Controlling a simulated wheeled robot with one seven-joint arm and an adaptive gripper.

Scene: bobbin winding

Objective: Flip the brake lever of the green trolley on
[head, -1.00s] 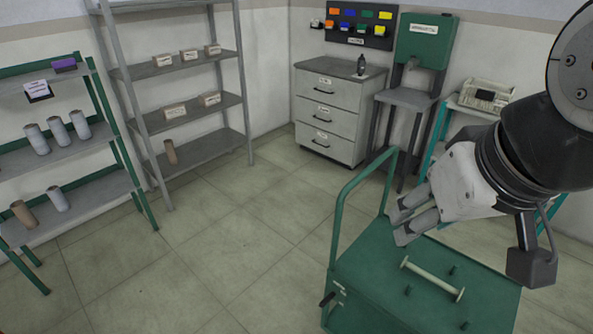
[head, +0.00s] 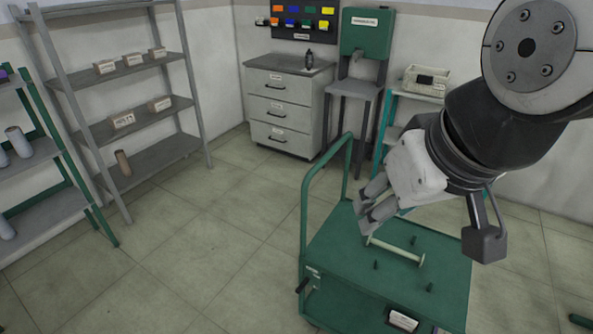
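The green trolley (head: 335,262) stands at lower centre-right in the head view, with its tubular handle (head: 304,205) on its left side. A small black lever (head: 302,285), which looks like the brake lever, sticks out at the trolley's left front edge beside a pale label. Its setting is too small to tell. A pale bobbin (head: 400,251) lies on the trolley top among several short dark pegs. My gripper (head: 362,218) hangs over the trolley, up and to the right of the lever and apart from it. Nothing shows between its fingers; their opening is unclear from this angle.
A grey shelf (head: 140,78) with small boxes and a green rack (head: 45,205) with cones stand at left. A grey drawer cabinet (head: 285,108) and a green machine (head: 367,32) are behind. Open floor lies left of the trolley.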

